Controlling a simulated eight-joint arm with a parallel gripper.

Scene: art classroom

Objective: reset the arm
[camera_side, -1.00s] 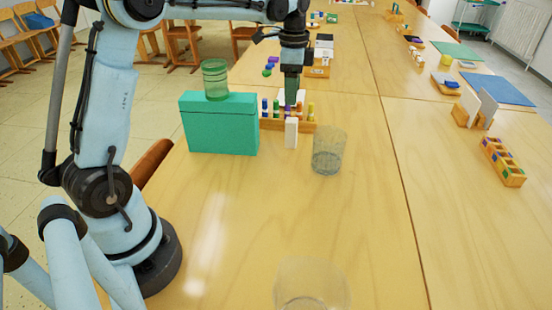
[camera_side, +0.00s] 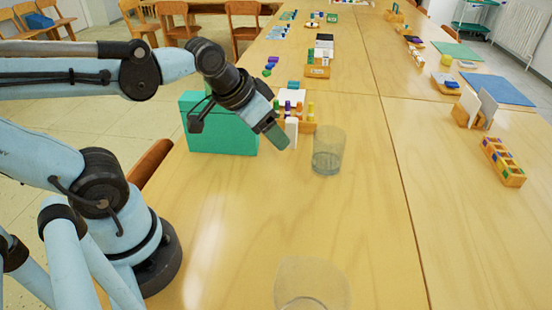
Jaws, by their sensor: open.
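My gripper (camera_side: 277,138) is tilted down and to the right, above the table and in front of the green box. No object shows in its fingers, which I see from the side. The arm reaches in from the left and is folded back, with the forearm nearly level. The teal-green box (camera_side: 222,135) stands on the table behind the gripper. The green glass on its top is almost wholly hidden by my arm.
A clear glass (camera_side: 328,150) stands just right of the gripper. Another clear glass (camera_side: 311,285) is at the near edge. A wooden rack (camera_side: 308,127) with coloured pegs and a white block (camera_side: 291,130) stand behind the gripper. The table (camera_side: 230,230) in front is clear.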

